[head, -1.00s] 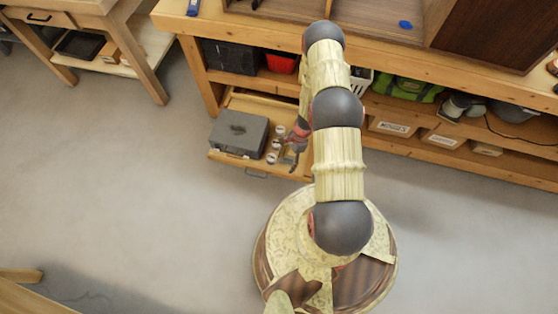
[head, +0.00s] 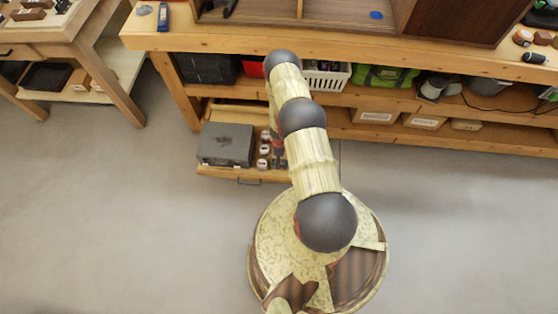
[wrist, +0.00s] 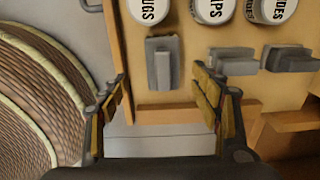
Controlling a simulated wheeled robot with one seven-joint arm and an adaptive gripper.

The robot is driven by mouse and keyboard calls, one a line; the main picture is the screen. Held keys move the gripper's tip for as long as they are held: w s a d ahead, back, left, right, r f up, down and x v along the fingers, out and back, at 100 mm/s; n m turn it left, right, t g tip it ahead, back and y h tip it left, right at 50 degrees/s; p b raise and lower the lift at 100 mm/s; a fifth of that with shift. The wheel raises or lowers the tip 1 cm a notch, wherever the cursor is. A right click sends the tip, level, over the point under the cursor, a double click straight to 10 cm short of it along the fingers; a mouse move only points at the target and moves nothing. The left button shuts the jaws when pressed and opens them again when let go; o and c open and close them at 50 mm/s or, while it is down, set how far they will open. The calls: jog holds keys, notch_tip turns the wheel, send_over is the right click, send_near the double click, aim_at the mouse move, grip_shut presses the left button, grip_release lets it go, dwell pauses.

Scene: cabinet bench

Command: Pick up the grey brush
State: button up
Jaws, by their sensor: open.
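Several small grey pieces lie in the open wooden drawer in the wrist view. One grey piece (wrist: 163,68), a flat block with a raised narrow part, lies ahead of my gripper, between the lines of its fingers; it looks like the grey brush, though its bristles cannot be made out. Two similar grey pieces (wrist: 232,62) (wrist: 289,58) lie to its right. My gripper (wrist: 164,100) is open and empty, its fingers on either side of the drawer's front edge in the picture. In the head view my arm mostly hides the gripper and these pieces.
Lidded jars (wrist: 212,10) stand just beyond the grey pieces. A grey box (head: 225,145) fills the left of the drawer (head: 215,172). The workbench (head: 340,48) rises above, with a white basket (head: 327,76) on its shelf. The floor at left is clear.

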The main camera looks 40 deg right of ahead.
jog(key=f+b, duration=0.2)
jog(key=shift+w+d+f, duration=0.15)
jog(key=shift+d+f, duration=0.05)
jog(key=shift+f, duration=0.1)
jog(key=shift+f+b, duration=0.45)
jog(key=shift+f, duration=0.55)
jog(key=shift+c, duration=1.1)
jog(key=c, duration=1.1)
jog(key=shift+c, duration=0.6)
jog(key=shift+r, duration=0.1)
